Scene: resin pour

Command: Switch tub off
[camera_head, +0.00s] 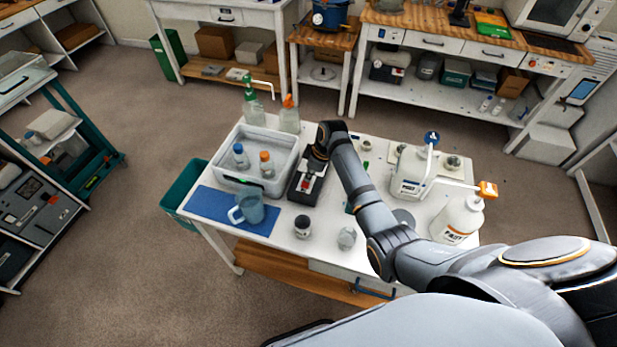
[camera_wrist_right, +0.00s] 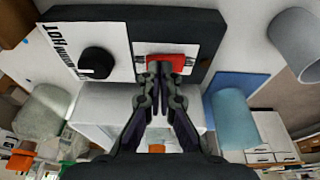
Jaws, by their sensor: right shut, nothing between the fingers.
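The tub (camera_head: 228,176) is a pale, open container at the left of the white table, with two small bottles in it. Beside it on the right is a black control box (camera_head: 307,193) with a white panel. In the right wrist view the panel (camera_wrist_right: 99,38) carries a black knob (camera_wrist_right: 97,62) and a red switch (camera_wrist_right: 181,64). My right gripper (camera_wrist_right: 160,70) is shut and empty, its fingertips at the red switch and overlapping its lower edge. I cannot tell whether they touch it. My left gripper is not in view.
A blue mat (camera_head: 212,202) with a translucent jug (camera_head: 250,208) lies in front of the tub. A dark-lidded jar (camera_head: 302,226) stands in front of the box. White jugs stand at the right.

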